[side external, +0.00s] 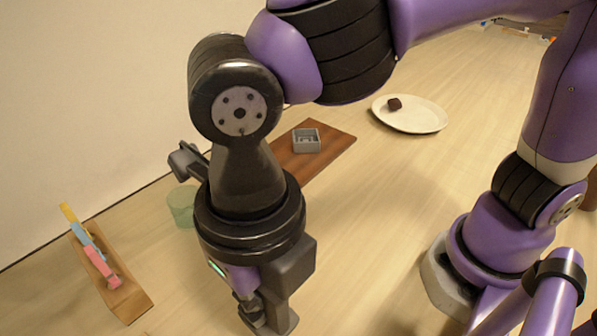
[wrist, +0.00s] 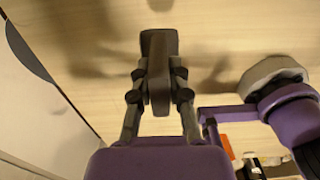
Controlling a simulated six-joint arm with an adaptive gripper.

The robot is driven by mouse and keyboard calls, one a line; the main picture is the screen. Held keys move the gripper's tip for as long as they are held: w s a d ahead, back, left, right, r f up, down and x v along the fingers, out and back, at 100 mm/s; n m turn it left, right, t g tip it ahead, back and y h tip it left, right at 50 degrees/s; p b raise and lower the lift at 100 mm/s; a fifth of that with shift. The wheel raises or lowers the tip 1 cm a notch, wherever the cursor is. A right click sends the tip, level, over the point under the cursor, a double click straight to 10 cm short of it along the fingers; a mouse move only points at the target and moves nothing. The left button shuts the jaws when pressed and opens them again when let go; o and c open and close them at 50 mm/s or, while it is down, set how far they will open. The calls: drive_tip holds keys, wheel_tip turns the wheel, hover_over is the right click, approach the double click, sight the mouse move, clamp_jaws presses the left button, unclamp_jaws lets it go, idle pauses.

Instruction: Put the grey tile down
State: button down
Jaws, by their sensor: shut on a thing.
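My gripper (side external: 268,322) points down at the bottom of the side view, low over the pale wooden table (side external: 400,270). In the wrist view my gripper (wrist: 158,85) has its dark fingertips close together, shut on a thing. I take that thing to be the grey tile, but its outline does not stand out from the dark fingertips. In the side view the fingers hide it. I cannot tell whether it touches the table.
A brown board (side external: 335,140) with a small grey open square box (side external: 306,142) lies behind my wrist. A white plate (side external: 420,122) holds a dark cube (side external: 394,104). A greenish cup (side external: 181,207) and a wooden rack with coloured pieces (side external: 133,301) stand left.

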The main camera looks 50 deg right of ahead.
drive_tip(key=shift+w+a+f, duration=0.15)
drive_tip(key=shift+w+a, duration=0.55)
drive_tip(key=shift+a, duration=0.25)
drive_tip(key=w+d+f, duration=0.1)
drive_tip(key=w+f, duration=0.1)
drive_tip(key=w, duration=0.1)
drive_tip(key=w+d+f, duration=0.1)
drive_tip(key=w+f, duration=0.1)
drive_tip(key=w, duration=0.2)
drive_tip(key=w+d+f, duration=0.1)
drive_tip(key=w+f, duration=0.1)
drive_tip(key=w, duration=0.1)
drive_tip(key=shift+w+d+f, duration=0.1)
drive_tip(key=shift+w+f, duration=0.2)
drive_tip(key=shift+f, duration=2.05)
drive_tip(key=shift+f, duration=0.1)
drive_tip(key=c, duration=0.9)
unclamp_jaws()
drive_tip(key=shift+o, duration=0.2)
